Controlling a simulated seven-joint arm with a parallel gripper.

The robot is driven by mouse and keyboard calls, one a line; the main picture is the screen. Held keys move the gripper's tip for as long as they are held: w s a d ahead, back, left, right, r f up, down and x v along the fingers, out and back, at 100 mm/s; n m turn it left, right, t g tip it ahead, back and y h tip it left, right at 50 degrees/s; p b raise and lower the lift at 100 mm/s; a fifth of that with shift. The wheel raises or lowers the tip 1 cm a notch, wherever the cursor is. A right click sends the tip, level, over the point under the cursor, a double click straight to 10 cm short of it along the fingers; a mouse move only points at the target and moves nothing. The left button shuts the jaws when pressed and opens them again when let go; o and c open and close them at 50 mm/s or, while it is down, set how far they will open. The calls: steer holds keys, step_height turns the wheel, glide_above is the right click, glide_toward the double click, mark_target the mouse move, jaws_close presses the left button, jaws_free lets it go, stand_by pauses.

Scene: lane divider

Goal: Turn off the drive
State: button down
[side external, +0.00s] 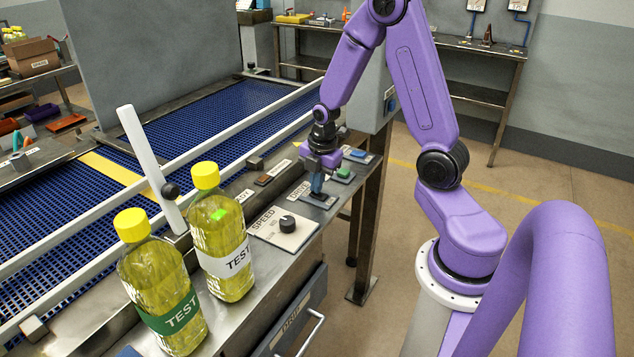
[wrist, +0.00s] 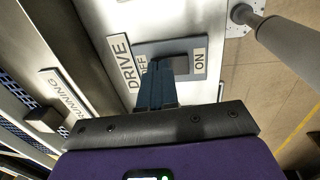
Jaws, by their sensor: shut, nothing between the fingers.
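The DRIVE switch is a grey plate (wrist: 195,45) with OFF and ON labels, and it also shows on the control ledge in the side view (side external: 322,203). A dark rocker (wrist: 172,59) sits between the two labels. The ON label (wrist: 200,61) is clear, while the OFF label (wrist: 143,66) is partly covered by my fingers. My gripper (side external: 317,190) points down over the switch with its blue fingers shut and empty. In the wrist view the fingertips (wrist: 155,77) overlap the rocker's OFF side. I cannot tell whether they touch it or which way it is set.
A green button (side external: 343,173) is behind my gripper. A blue conveyor (side external: 200,125) with rails runs along the left. A grey post (wrist: 285,40) stands near the switch.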

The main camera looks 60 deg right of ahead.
steer(key=shift+w+f, duration=0.1)
steer(key=shift+f, duration=0.05)
stand_by(0.3)
steer(key=shift+s, duration=0.85)
steer(key=shift+r, duration=0.3)
step_height(320, 180, up, 14)
steer(key=s, duration=0.1)
steer(key=shift+s+f, duration=0.2)
steer(key=shift+s, duration=0.15)
